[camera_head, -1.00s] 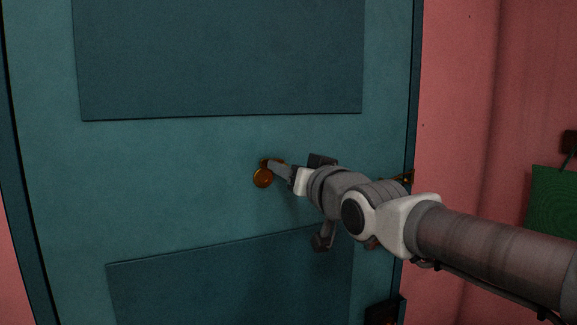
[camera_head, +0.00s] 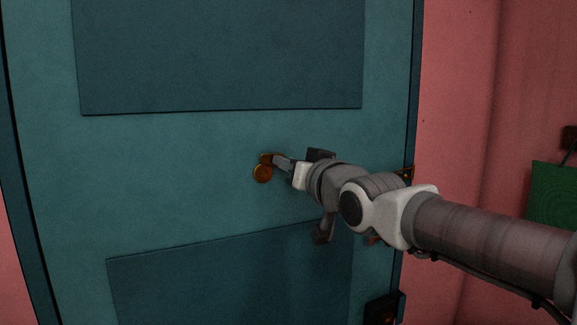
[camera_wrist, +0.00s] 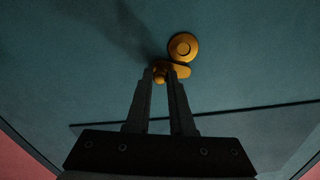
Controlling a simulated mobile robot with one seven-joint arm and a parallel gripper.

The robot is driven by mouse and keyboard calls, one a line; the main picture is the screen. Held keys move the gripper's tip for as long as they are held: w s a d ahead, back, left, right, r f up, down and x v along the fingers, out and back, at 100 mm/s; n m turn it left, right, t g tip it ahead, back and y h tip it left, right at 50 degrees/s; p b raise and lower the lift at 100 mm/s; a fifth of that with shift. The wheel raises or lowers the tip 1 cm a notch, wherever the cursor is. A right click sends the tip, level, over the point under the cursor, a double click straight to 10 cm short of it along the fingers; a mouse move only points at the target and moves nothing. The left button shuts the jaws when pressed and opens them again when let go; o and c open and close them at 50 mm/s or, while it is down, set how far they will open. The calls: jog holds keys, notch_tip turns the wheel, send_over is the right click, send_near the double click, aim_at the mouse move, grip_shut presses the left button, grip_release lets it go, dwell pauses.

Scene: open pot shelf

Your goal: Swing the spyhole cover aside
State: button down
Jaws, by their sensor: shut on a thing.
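The brass spyhole fitting is on the teal door. It shows a round disc with a ring on its face (camera_wrist: 183,47) and a smaller rounded brass cover piece (camera_wrist: 182,71) touching its edge. In the head view, the disc (camera_head: 262,173) hangs just below the small brass piece (camera_head: 266,158). My gripper (camera_wrist: 161,73) is shut on the knob end of this small piece, and its fingers hide part of it. In the head view my gripper (camera_head: 276,160) reaches in from the right. I cannot tell how much of the spyhole lies uncovered.
The teal door (camera_head: 170,160) has recessed panels above and below the fitting. Brass hardware (camera_head: 408,173) and a dark box-like fitting (camera_head: 383,309) sit at its right edge. A green bag (camera_head: 553,200) hangs on the pink wall at the right. The door face left of the fitting is clear.

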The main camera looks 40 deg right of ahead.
jog(key=shift+r+n+b, duration=0.2)
jog(key=shift+n+b, duration=0.5)
jog(key=shift+r+n+b, duration=0.15)
jog(key=shift+n+b, duration=0.55)
jog(key=c, duration=0.8)
grip_release()
jog(key=b+v, duration=0.3)
jog(key=v, duration=1.4)
jog(key=shift+s, duration=0.25)
jog(key=shift+f, duration=0.1)
